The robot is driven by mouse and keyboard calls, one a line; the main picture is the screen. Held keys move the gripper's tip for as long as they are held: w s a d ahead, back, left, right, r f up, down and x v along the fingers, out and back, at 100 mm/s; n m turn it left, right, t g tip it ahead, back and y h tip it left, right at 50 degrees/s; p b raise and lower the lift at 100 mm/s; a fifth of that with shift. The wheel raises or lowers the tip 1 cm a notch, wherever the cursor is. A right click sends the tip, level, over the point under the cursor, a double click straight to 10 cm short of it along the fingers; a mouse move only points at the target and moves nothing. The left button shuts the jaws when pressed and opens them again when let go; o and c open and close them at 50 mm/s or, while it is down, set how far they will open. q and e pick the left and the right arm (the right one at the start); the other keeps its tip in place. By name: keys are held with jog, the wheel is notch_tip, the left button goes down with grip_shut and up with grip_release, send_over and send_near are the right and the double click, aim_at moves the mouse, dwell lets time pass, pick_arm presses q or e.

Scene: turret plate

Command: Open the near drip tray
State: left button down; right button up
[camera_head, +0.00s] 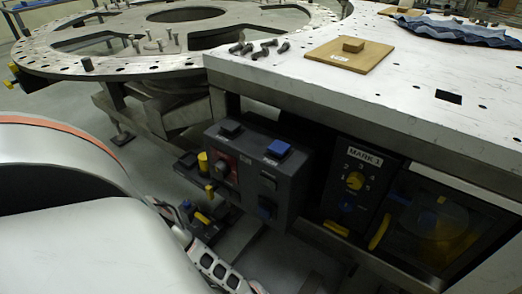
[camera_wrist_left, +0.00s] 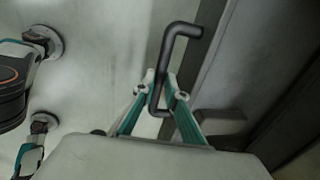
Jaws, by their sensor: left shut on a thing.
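In the left wrist view my left gripper (camera_wrist_left: 161,90) is shut on a dark bent bar handle (camera_wrist_left: 183,30). The handle rises between the two fingertips and bends to the right at its top. Its link to the near drip tray cannot be made out, and I cannot tell how far the tray is open. In the head view my pale arm fills the lower left, and the gripped handle is not clearly visible there. My right gripper is not in view.
A grey control box (camera_head: 257,172) with blue buttons hangs under the white plate table (camera_head: 300,70). The MARK 1 panel (camera_head: 354,182) stands right of it. A round perforated plate (camera_head: 120,62) is behind left. Bolts (camera_head: 262,49) and a wooden block (camera_head: 353,45) lie on the table.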

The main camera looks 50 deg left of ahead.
pick_arm(q)
jog(key=c, duration=2.1)
grip_release()
jog(key=shift+o, duration=0.3)
notch_tip(320, 180, up, 12)
jog(key=s, duration=0.2)
jog(key=shift+d+f, duration=0.15)
jog(key=shift+d, duration=0.1)
jog(key=shift+s, duration=0.1)
